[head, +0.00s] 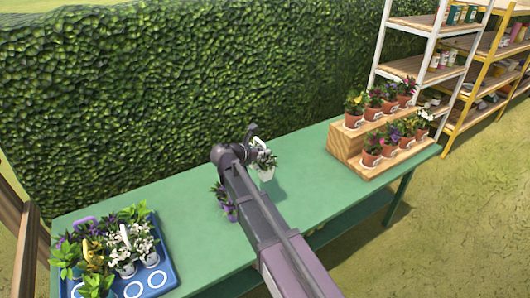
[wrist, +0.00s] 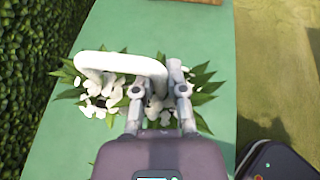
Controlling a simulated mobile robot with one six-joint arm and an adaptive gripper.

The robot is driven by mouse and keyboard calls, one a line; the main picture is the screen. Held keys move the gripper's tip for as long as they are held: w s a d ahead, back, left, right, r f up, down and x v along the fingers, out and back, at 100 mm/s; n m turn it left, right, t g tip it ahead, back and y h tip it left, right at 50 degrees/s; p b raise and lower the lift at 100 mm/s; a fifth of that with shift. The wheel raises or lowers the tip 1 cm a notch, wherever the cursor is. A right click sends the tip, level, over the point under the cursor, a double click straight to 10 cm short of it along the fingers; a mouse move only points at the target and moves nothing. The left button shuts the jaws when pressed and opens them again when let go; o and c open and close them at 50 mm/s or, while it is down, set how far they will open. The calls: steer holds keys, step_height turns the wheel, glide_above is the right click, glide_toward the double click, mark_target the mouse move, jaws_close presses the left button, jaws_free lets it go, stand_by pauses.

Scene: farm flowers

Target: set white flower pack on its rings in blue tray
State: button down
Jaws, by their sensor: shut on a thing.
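My gripper (wrist: 157,92) is shut on the white handle of a white flower pack (wrist: 122,62), with white blooms and green leaves on both sides of the handle. In the head view this pack (head: 266,173) hangs at the end of my arm over the middle of the green table, partly hidden by the arm; its height above the table is hard to tell. The blue tray (head: 172,272) is at the table's left front. White rings (head: 157,279) show bare at its front right. Other flower packs, including one with white flowers (head: 131,246), stand in the tray.
A purple flower pack (head: 222,201) is on the green table (head: 310,190), partly behind my arm. A wooden stepped stand (head: 347,146) with several potted flowers is at the right end. A hedge (head: 170,90) runs along the back.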

steer(key=s+d+f+b, duration=0.5)
steer(key=s+f+b, duration=0.5)
steer(key=s, duration=0.1)
steer(key=shift+d+f, duration=0.15)
steer(key=shift+f, duration=0.2)
steer(key=shift+w, duration=0.1)
steer(key=w+a+b, duration=0.1)
steer(key=w, duration=0.6)
steer(key=w+a+f, duration=0.1)
steer(key=w+a, duration=0.1)
steer(key=w, duration=0.6)
steer(key=shift+w+a+f+b, duration=0.2)
steer(key=shift+a+b, duration=0.1)
steer(key=shift+b, duration=0.05)
steer(key=shift+f, duration=0.1)
steer(key=shift+f+b, duration=1.7)
steer(key=shift+b, duration=0.1)
steer(key=shift+f, duration=0.15)
steer(key=c, duration=0.7)
jaws_free()
steer(key=shift+r, duration=0.2)
